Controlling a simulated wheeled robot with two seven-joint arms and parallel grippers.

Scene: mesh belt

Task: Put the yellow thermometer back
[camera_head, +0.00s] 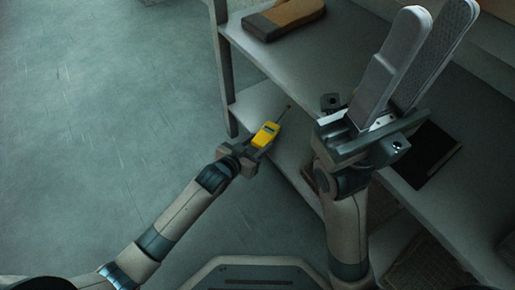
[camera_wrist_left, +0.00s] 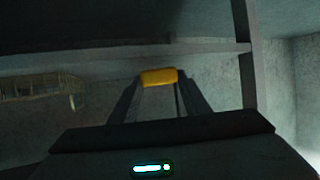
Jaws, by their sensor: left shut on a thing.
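The yellow thermometer (camera_head: 266,134) has a small dark display and a thin probe pointing up and right in the head view. My left gripper (camera_head: 255,146) is shut on it and holds it near the edge of the lower shelf. In the left wrist view the thermometer's yellow end (camera_wrist_left: 158,77) shows between the two fingers. I cannot tell whether the thermometer touches the shelf. My right gripper (camera_head: 405,65) is large in the head view, above the upper shelf, with its two long fingers apart and nothing visible between them.
A metal shelf unit has an upper shelf (camera_head: 340,50) and a lower shelf (camera_head: 262,100). A brown object (camera_head: 284,17) lies on the upper shelf at the back. A dark flat panel (camera_head: 425,155) lies at right. A post (camera_head: 222,70) stands at the left corner. A basket-like object (camera_wrist_left: 40,87) shows in the wrist view.

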